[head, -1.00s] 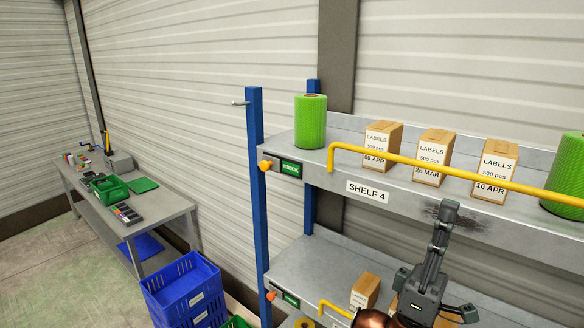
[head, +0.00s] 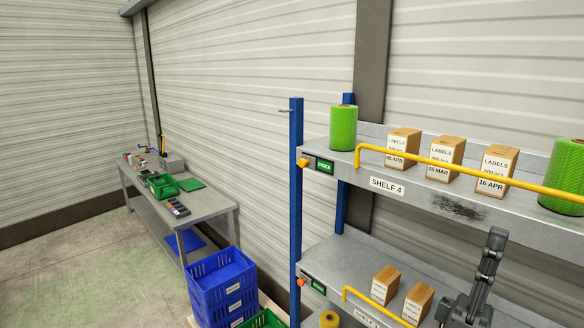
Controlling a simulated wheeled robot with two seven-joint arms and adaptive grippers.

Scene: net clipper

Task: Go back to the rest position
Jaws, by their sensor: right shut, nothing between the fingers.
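My right gripper (head: 496,240) shows at the lower right of the head view, in front of the shelf rack. Its dark grey fingers point up and are closed together with nothing between them. Its tip is below the front edge of the upper shelf, near a dark smudge (head: 457,208) on that edge. My left gripper is out of the picture.
The rack's upper shelf (head: 387,185) holds green net rolls (head: 343,128) and label boxes (head: 446,159) behind a yellow rail (head: 440,168). More boxes (head: 385,285) stand below. Blue crates (head: 222,285) stand left of the rack. A grey workbench (head: 210,203) is farther left, with open floor before it.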

